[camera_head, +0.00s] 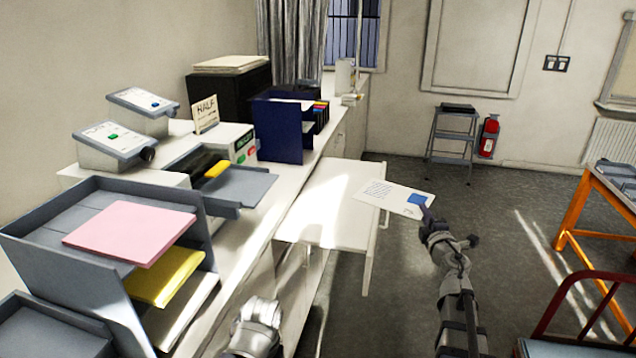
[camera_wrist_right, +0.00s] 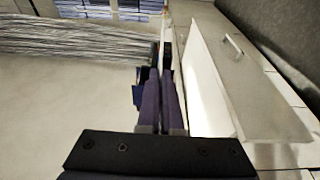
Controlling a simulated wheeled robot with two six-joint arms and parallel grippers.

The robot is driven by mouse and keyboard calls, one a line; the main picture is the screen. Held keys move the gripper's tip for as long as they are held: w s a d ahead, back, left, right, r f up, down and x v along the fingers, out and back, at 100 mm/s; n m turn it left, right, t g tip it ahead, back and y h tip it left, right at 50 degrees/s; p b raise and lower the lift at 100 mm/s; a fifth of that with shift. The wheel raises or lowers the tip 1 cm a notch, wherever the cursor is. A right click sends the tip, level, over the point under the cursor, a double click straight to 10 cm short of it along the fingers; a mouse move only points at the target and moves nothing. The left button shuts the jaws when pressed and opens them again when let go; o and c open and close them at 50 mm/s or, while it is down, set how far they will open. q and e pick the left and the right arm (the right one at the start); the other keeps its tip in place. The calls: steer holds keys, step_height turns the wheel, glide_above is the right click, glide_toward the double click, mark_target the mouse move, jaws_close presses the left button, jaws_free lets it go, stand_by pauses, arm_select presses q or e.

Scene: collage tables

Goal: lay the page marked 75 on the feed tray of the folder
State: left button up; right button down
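A white page (camera_head: 380,193) with printed lines and a blue patch is held out beyond the pull-out white shelf; its number is too small to read. My right gripper (camera_head: 424,211) is shut on the page's near right corner, by the blue patch. In the right wrist view its two fingers (camera_wrist_right: 162,103) lie close together, and the page cannot be made out. The folder (camera_head: 236,143), with green and red buttons, stands on the left counter. Its grey feed tray (camera_head: 247,187) juts toward me, with a yellow piece (camera_head: 216,169) at its back.
A stacked tray (camera_head: 50,242) with pink and yellow sheets stands in front left. A dark blue sorter (camera_head: 279,135) stands behind the folder. Two control boxes (camera_head: 115,143) sit at the left. The white shelf (camera_head: 330,205) is bare. Open floor lies to its right.

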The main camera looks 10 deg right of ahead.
mark_target(370, 197)
steer(key=w+a+r+n+y+p, duration=0.1)
steer(key=w+a+r+y+p, duration=0.1)
steer(key=a, duration=0.8)
steer(key=w+a+r+n+y+p, duration=0.1)
steer(key=a+r+y+p, duration=0.1)
steer(key=a, duration=0.7)
steer(key=w+a+r+n+y+p, duration=0.2)
steer(key=a+r, duration=0.1)
steer(key=a, duration=0.7)
steer(key=w+a+f+b, duration=0.3)
steer(key=w+a, duration=0.1)
steer(key=a, duration=0.7)
steer(key=c, duration=1.5)
jaws_free()
steer(key=shift+a+f, duration=0.1)
steer(key=shift+a, duration=0.05)
steer(key=shift+c, duration=0.2)
steer(key=o, duration=0.5)
steer(key=shift+o, duration=0.2)
steer(key=v, duration=0.7)
steer(key=shift+s, duration=0.35)
